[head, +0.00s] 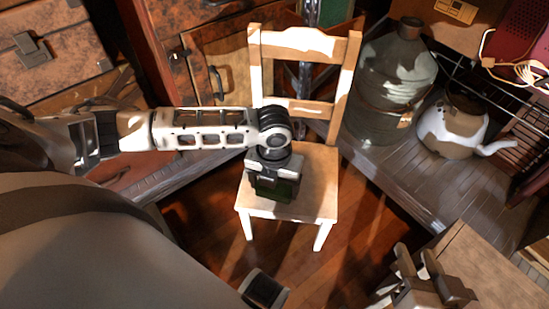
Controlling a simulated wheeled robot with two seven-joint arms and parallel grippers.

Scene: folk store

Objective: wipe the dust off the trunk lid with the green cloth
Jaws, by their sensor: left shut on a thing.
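My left gripper (272,178) is shut on a dark green cloth (275,190), over the seat of a small white wooden chair (310,185). Most of the cloth is hidden by the gripper; I cannot tell whether it touches the seat. My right gripper (417,262) is at the bottom right, its fingers apart with nothing seen between them. It is in front of a light wooden surface (475,262), perhaps a lid. I cannot tell for certain which thing is the trunk, and no dust can be made out.
A large glass jug (388,85) and a white kettle (450,130) stand on a grey plank shelf (400,175) at the right. Old cases (55,55) are at the upper left. A wooden cabinet (205,60) is behind the chair. Bare wooden floor (290,265) shows around the chair legs.

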